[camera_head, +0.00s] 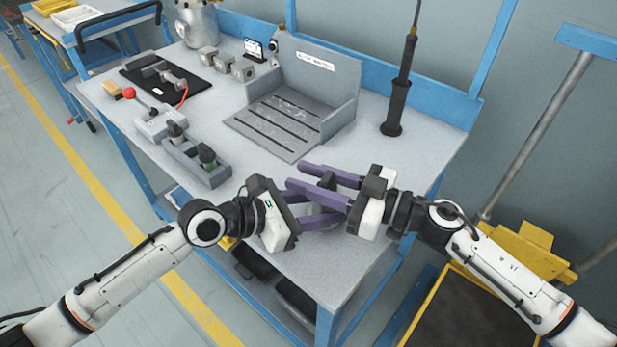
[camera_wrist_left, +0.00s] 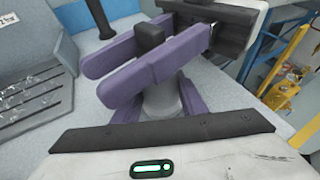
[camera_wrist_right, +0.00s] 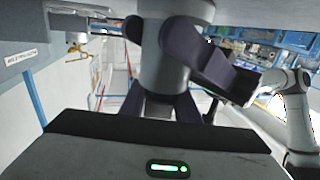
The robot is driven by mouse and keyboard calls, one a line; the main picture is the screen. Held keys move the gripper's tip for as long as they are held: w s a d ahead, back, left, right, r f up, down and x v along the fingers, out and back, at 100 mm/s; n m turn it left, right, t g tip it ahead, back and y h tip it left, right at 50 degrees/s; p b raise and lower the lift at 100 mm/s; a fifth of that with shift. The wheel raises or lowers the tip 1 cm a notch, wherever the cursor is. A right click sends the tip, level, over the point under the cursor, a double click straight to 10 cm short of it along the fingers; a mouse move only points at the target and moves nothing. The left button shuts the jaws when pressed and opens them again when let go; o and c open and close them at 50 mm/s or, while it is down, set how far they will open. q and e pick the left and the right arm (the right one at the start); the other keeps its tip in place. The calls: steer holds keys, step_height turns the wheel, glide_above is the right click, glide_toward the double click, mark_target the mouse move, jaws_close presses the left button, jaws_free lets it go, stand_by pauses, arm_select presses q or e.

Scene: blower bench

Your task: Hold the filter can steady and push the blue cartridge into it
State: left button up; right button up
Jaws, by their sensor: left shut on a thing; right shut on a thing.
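The filter can is a grey cylinder (camera_wrist_left: 160,102) standing between the purple fingers of my left gripper (camera_head: 323,209), which is shut on it. The can also shows large in the right wrist view (camera_wrist_right: 163,68). My right gripper (camera_head: 296,176) reaches in from the right, just above the left fingers. Its purple fingers are shut around a black knob (camera_head: 327,181), which also shows in the left wrist view (camera_wrist_left: 149,37); I take it as the top of the blue cartridge. No blue part of the cartridge shows. Fingers hide the can's mouth, so how deep the cartridge sits cannot be told.
A grey slotted fixture (camera_head: 332,122) stands behind the grippers on the bench. A tall black tool (camera_head: 396,105) stands upright to its right. A block with dark green-topped parts (camera_head: 196,160) lies to the left. The bench's front right edge is close to the grippers.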

steer(key=o, duration=1.1)
steer(key=v, duration=1.2)
